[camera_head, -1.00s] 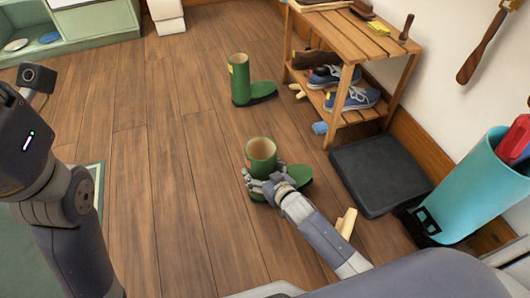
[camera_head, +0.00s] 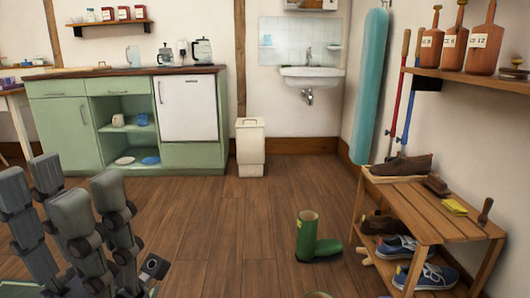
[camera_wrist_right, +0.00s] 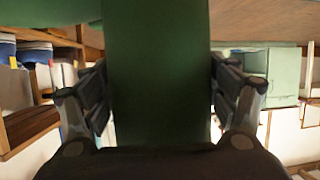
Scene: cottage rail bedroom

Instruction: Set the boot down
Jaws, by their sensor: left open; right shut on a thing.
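One green boot (camera_head: 308,236) stands upright on the wooden floor in the head view, left of the shoe rack, its toe to the right. A second green boot (camera_wrist_right: 157,65) fills the middle of the right wrist view. My right gripper (camera_wrist_right: 157,105) is shut on it, with fingers on both sides. Only a sliver of a rim (camera_head: 318,294), apparently this boot's, shows at the head view's bottom edge. Its sole is hidden, so I cannot tell whether it touches the floor. My left gripper (camera_head: 60,195) is open and empty at the lower left.
A wooden shoe rack (camera_head: 430,212) with shoes and brushes stands at the right. A white bin (camera_head: 250,150) and green cabinet (camera_head: 180,155) stand at the back. The floor (camera_head: 215,225) between them and the standing boot is clear.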

